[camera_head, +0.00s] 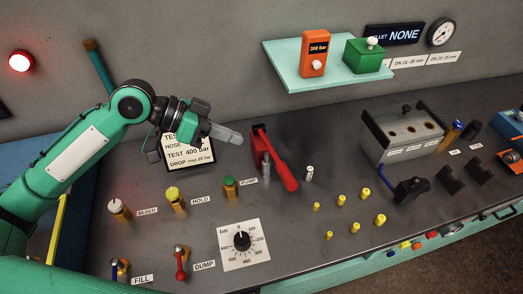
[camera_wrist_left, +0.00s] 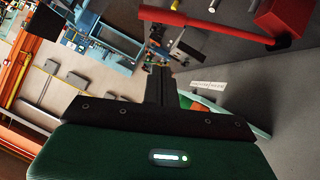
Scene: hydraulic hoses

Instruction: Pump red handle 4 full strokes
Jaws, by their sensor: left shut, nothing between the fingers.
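The red pump handle (camera_head: 280,172) slants down and toward the front from its red bracket on the bench, beside the PUMP label (camera_head: 248,181). It also shows as a red bar across the top of the left wrist view (camera_wrist_left: 205,25). My left gripper (camera_head: 238,138) is shut and empty, in the air to the left of the handle's upper end in the head view. Its closed fingers also show in the left wrist view (camera_wrist_left: 160,75), apart from the handle. My right gripper is not in view.
A test card (camera_head: 188,152) stands behind my left gripper. Bleed (camera_head: 119,210), hold (camera_head: 176,199) and green-capped (camera_head: 229,187) valves stand in front. A pressure dial (camera_head: 242,241) lies nearer. Several yellow fittings (camera_head: 341,200) stand right of the handle. A shelf (camera_head: 290,77) hangs above.

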